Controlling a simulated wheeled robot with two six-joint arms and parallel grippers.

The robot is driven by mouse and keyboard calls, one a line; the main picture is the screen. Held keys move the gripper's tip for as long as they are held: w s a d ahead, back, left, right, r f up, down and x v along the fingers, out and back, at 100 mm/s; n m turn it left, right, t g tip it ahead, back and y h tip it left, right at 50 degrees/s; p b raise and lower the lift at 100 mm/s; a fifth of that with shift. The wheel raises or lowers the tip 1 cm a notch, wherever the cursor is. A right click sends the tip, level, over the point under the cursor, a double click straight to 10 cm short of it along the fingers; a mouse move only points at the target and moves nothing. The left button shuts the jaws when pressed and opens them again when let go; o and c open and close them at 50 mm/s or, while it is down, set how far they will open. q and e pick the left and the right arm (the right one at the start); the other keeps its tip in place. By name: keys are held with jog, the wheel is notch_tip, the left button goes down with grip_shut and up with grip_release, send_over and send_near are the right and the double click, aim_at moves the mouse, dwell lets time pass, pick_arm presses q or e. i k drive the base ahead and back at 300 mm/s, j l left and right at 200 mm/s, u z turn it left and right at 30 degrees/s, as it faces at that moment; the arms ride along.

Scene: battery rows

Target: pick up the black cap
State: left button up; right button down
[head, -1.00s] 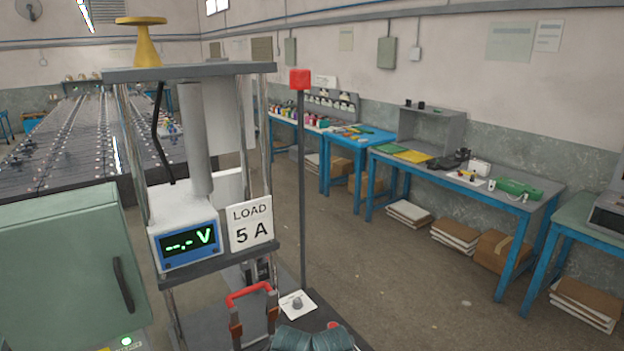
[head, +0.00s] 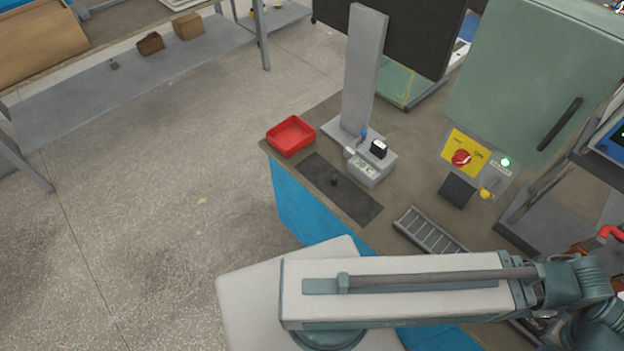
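A small dark knob-like piece, which looks like the black cap (head: 335,180), stands on a dark grey mat (head: 352,198) on the bench top in the head view. It is small and low in contrast against the mat. A grey device with a small display (head: 366,172) stands just right of the mat, with a black-and-white block (head: 379,148) on top. One of my arms crosses the lower right of the view, but neither gripper shows.
A red tray (head: 291,136) sits at the bench's left corner, beside a tall grey post (head: 363,70). A grey slotted rack (head: 430,231) lies right of the mat. A yellow switch panel (head: 465,154) and green cabinet (head: 535,75) stand at right. Open floor lies left.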

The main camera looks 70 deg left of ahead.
aim_at(334, 181)
jog(key=u, duration=2.2)
jog(key=i+j+z, duration=0.15)
jog(key=z, duration=0.25)
jog(key=i+j+z, duration=0.1)
jog(key=j+z, duration=0.25)
